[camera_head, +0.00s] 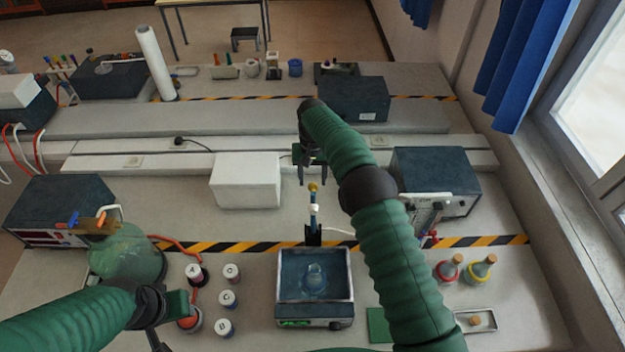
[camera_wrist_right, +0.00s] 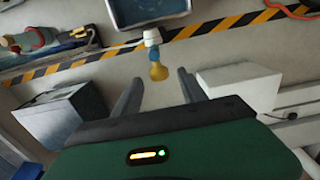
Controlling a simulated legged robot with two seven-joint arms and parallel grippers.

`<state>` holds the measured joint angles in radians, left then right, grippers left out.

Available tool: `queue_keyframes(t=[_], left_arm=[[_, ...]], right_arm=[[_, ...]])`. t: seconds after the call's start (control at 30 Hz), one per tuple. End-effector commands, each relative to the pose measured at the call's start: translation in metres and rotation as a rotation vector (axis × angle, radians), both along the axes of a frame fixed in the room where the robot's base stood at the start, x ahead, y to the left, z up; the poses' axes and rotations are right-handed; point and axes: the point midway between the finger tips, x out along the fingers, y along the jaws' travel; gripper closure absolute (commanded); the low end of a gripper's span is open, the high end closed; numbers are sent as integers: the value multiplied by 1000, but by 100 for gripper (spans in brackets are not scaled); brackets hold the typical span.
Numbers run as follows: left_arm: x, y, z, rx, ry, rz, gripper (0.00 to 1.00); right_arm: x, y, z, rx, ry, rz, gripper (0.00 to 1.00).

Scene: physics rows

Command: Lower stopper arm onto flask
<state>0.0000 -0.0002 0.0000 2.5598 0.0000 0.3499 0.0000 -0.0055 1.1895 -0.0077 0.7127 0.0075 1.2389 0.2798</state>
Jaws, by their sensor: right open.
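A clear flask (camera_head: 314,281) stands in the square metal bath (camera_head: 291,258) at the front middle. Behind it rises the stopper arm (camera_head: 314,212), with a yellow tip, a white collar and a blue shaft. It also shows in the right wrist view (camera_wrist_right: 156,58). My right gripper (camera_head: 312,180) is open and empty, its fingers pointing down. In the right wrist view its fingers (camera_wrist_right: 157,82) lie either side of the yellow tip, which looks apart from both. My left gripper (camera_head: 182,304) is at the front left; its fingers are not clear.
A white box (camera_head: 246,181) stands left of the stopper arm, and a dark instrument box (camera_head: 437,178) stands right. Several small jars (camera_head: 228,298) are left of the bath. Two stoppered flasks (camera_head: 479,269) are at right. A large green round flask (camera_head: 127,252) is near my left arm.

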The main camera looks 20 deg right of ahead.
Motion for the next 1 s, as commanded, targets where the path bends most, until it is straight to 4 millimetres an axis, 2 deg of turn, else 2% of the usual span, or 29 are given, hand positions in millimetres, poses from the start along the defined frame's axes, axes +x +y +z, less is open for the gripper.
queue_keyframes(t=[0.03, 0.2, 0.47, 0.83, 1.0], left_arm=[[0, 0, 9, 0, 0, 0, 64], [0, 0, 13, 0, 0, 0, 64], [0, 0, 12, 0, 1, 0, 64], [0, 0, 12, 0, 1, 0, 64], [0, 0, 12, 0, 1, 0, 64]], right_arm=[[0, 0, -5, 0, 3, 0, 51], [0, 0, -23, 0, 0, 0, 51], [1, 0, -26, 0, -1, 0, 52], [1, 0, -26, 1, -1, 0, 100], [1, 0, -25, 1, -1, 0, 100]])
